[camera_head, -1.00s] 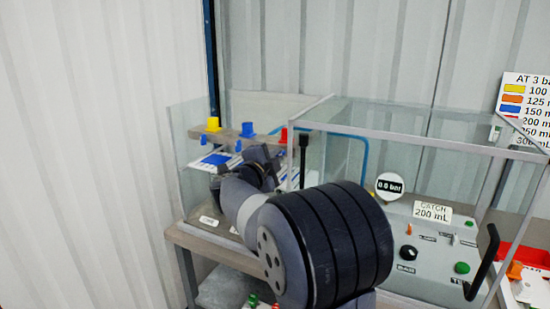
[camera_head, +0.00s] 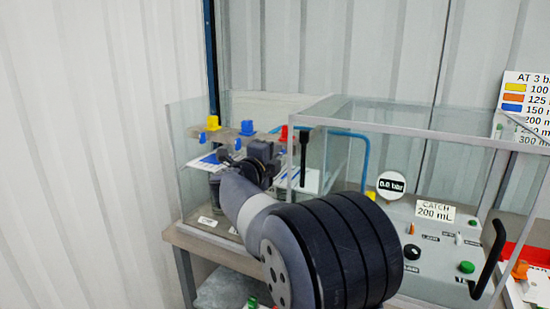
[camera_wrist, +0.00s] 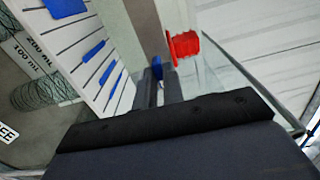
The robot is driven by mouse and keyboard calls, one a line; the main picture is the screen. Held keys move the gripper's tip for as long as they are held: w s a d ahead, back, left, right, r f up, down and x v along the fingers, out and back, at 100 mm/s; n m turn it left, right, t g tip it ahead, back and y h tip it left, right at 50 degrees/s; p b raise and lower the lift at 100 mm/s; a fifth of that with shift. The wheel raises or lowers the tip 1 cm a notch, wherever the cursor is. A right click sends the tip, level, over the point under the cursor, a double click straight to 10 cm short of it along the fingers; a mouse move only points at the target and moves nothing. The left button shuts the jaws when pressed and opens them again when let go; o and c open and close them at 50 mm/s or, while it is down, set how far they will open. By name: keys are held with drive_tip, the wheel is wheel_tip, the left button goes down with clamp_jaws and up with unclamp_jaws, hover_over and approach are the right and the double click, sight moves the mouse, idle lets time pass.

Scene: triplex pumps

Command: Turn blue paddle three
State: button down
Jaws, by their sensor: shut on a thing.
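A wooden-coloured bar (camera_head: 226,133) at the back of the clear tank carries a yellow cap (camera_head: 213,123), a blue cap (camera_head: 247,128) and a red cap (camera_head: 284,132). Blue paddles hang under the yellow cap (camera_head: 203,138) and the blue cap (camera_head: 238,143). My gripper (camera_head: 268,150) is at the bar below the red cap. In the wrist view my gripper (camera_wrist: 161,82) is shut on a small blue paddle (camera_wrist: 157,67), beside the red cap (camera_wrist: 185,45). My gripper hides that paddle in the head view.
Glass walls (camera_head: 178,160) surround the bar, and a dark upright handle (camera_head: 304,150) stands just right of my gripper. A slotted white board with blue marks (camera_wrist: 90,55) lies left in the wrist view. The control panel (camera_head: 430,255) is at right, with a gauge reading 0.0 bar (camera_head: 391,185).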

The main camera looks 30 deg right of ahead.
drive_tip(key=c, duration=1.5)
unclamp_jaws()
drive_tip(key=shift+a, duration=0.1)
drive_tip(key=b+v, duration=0.1)
drive_tip(key=v, duration=0.9)
drive_tip(key=shift+s+a, duration=0.25)
drive_tip(key=shift+s, duration=0.05)
